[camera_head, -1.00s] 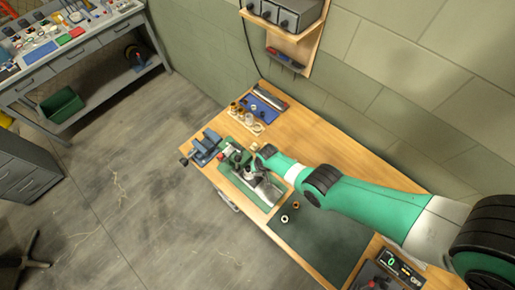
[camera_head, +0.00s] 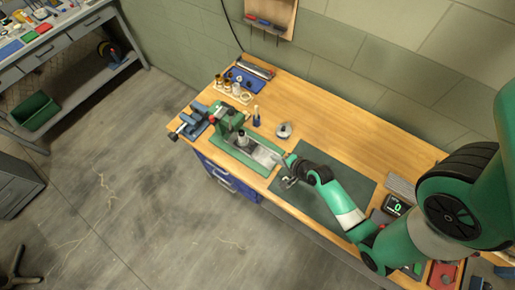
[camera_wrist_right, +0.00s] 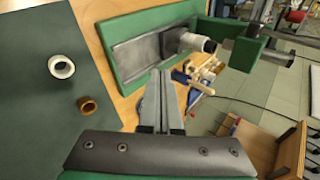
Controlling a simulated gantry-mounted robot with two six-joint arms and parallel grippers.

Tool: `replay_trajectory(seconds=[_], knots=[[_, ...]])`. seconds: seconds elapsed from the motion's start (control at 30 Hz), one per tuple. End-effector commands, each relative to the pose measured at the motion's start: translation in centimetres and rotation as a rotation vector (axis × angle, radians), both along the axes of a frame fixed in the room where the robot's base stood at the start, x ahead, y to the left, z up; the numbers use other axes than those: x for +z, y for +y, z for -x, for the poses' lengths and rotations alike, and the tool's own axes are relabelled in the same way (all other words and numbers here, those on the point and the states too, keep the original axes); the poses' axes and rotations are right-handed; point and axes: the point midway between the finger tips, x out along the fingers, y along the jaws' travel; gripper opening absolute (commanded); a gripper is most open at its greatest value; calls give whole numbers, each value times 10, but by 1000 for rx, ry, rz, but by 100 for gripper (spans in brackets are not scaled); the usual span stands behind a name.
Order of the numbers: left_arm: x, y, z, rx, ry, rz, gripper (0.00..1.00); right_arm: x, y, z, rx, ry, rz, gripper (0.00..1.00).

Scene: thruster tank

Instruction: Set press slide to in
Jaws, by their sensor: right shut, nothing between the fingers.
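The green press (camera_head: 222,118) stands near the left end of the wooden bench. Its grey metal slide channel (camera_head: 263,154) runs right from under the frame. In the right wrist view, the channel (camera_wrist_right: 135,52) lies in a green base, with a grey cylindrical piece (camera_wrist_right: 183,40) near the frame. I cannot tell exactly how far in the slide sits. My right gripper (camera_head: 288,182) is just beyond the press's right end, over the dark mat's edge. Its fingers (camera_wrist_right: 161,85) are shut and empty, apart from the cylindrical piece. My left gripper is not in view.
The dark green mat (camera_head: 335,181) covers the bench right of the press. A white ring (camera_wrist_right: 61,66) and a brown ring (camera_wrist_right: 87,105) lie on it. A blue vise (camera_head: 192,121), a blue tray (camera_head: 247,80) and a round grey item (camera_head: 284,131) are around the press.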

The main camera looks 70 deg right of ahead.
Motion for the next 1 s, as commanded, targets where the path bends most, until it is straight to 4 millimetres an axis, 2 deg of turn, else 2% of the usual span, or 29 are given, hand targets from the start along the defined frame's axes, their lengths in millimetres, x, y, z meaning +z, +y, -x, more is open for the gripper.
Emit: replay_trajectory(seconds=[0.4, 0.5, 0.63, 1.0], knots=[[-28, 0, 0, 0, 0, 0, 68, -63, -28, -59, 3, 1, 2, 0], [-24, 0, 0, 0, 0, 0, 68, -57, -36, -76, 4, -1, 4, 0], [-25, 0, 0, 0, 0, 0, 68, -58, -42, -88, 3, 0, 2, 0], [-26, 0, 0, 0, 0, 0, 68, -58, -44, -92, 2, 1, 2, 0]])
